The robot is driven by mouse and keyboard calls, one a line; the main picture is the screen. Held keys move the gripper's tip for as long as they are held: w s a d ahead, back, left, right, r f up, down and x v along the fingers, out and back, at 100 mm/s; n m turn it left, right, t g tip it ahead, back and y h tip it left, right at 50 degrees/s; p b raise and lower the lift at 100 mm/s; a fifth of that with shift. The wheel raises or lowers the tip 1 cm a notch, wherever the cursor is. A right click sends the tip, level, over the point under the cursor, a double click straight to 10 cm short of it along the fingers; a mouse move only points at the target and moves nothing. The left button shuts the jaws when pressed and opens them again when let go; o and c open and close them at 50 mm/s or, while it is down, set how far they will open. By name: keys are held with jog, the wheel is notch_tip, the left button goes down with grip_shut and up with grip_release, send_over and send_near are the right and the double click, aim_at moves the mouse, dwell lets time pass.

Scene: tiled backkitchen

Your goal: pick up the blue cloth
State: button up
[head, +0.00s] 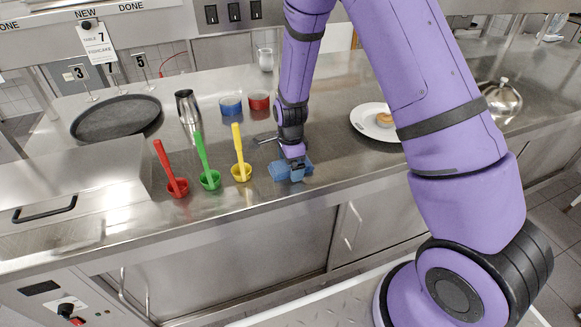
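The blue cloth (278,172) lies on the steel counter near its front edge, in the middle of the head view. It looks like a small folded or bunched piece. My gripper (297,173) is right over the cloth, pointing down, with its fingertips at the cloth. Part of the cloth is hidden behind the gripper. I cannot tell whether the fingers are open or closed on it.
A metal shaker (187,108), blue (231,105) and red (259,102) containers stand behind. A white plate (366,128) with food is right. Bare counter (335,165) lies between.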

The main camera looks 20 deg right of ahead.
jog(key=c, duration=1)
jog(key=shift+r, duration=0.85)
notch_tip(320, 180, up, 2)
jog(key=shift+s+r, duration=0.1)
jog(key=s, duration=1)
jog(key=s+r, duration=0.1)
jog(key=s, duration=0.4)
jog(key=shift+s+r, duration=0.1)
jog(key=shift+s, duration=0.3)
jog(key=shift+o, duration=0.3)
